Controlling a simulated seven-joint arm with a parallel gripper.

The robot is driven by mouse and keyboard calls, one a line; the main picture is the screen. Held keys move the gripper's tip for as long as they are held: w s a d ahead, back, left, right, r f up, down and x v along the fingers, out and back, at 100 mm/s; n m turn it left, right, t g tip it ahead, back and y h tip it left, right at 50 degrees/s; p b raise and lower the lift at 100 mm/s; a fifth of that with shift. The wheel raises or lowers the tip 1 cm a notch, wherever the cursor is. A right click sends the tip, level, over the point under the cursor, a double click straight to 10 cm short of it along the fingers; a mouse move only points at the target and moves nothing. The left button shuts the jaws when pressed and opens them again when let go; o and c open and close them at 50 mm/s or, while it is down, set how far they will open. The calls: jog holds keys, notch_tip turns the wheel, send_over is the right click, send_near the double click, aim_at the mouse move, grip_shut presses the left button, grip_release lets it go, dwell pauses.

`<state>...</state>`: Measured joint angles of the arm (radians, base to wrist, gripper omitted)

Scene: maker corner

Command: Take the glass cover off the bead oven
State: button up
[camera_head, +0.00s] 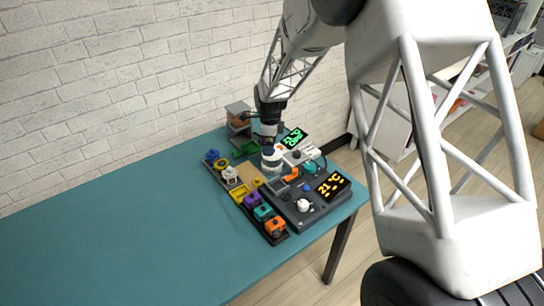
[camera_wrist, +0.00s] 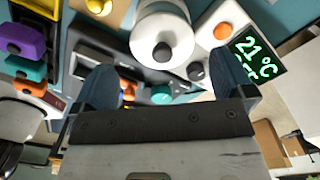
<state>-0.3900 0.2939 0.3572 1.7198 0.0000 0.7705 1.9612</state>
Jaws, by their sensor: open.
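The bead oven shows in the wrist view as a white body (camera_wrist: 208,22) with an orange button and a lit green display. A pale round cover (camera_wrist: 160,22) with a black knob (camera_wrist: 162,52) is beside the button, seen from above; I cannot tell its glass clearly. Nothing is held between the fingers.
A dark device (camera_head: 318,207) with an amber display (camera_head: 333,185) stands at the table's right front. A tray with coloured knobbed blocks, including an orange one (camera_head: 275,226), lies left of it. A grey stand (camera_head: 238,112) is behind. The teal table (camera_head: 120,235) is clear on the left.

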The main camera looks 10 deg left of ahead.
jog(key=shift+f, duration=1.1)
jog(key=shift+f, duration=0.1)
jog(key=shift+d+f, duration=0.15)
jog(key=shift+f, duration=2.35)
jog(key=shift+c, duration=0.5)
jog(key=c, duration=0.7)
